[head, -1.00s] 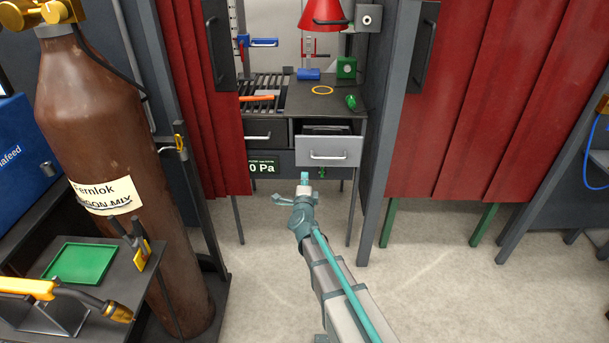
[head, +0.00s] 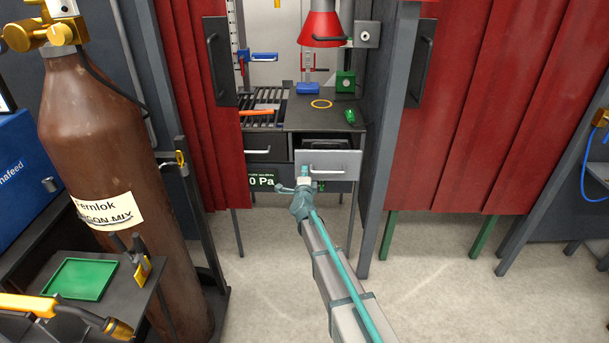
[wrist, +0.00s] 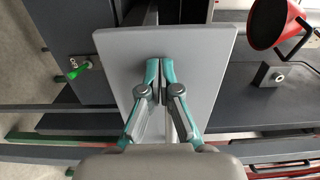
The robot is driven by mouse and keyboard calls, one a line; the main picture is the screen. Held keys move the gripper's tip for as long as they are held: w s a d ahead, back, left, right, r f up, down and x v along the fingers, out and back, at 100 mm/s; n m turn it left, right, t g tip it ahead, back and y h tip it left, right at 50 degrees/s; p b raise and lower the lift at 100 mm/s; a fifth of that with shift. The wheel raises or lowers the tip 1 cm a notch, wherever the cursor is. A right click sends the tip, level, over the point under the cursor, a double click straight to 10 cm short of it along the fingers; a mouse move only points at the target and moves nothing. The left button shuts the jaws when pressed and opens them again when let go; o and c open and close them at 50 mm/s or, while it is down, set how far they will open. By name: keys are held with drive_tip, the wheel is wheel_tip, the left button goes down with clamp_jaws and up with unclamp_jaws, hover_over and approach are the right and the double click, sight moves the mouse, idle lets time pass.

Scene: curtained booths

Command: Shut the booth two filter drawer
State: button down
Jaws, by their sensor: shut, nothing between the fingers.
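A light grey drawer front (head: 340,159) with a bar handle stands out from the booth's bench in the head view. Its dark inside (head: 326,143) shows behind the front, so the drawer is partly open. In the wrist view the same grey front (wrist: 115,60) fills the middle. My gripper (head: 305,170) has its fingers together and empty, in front of the left part of the drawer front. In the wrist view my gripper's fingertips (wrist: 161,64) are at the panel beside its handle. I cannot tell whether they touch it. No booth number is readable.
Red curtains (head: 455,120) and grey posts flank the opening. A brown gas cylinder (head: 95,140) stands at left. The floor (head: 430,280) at right is clear.

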drive_tip(key=w, duration=0.9)
drive_tip(key=w+b, duration=0.1)
drive_tip(key=w, duration=0.4)
drive_tip(key=shift+w+d+f, duration=0.1)
drive_tip(key=shift+d, duration=0.25)
drive_tip(key=shift+s, duration=0.3)
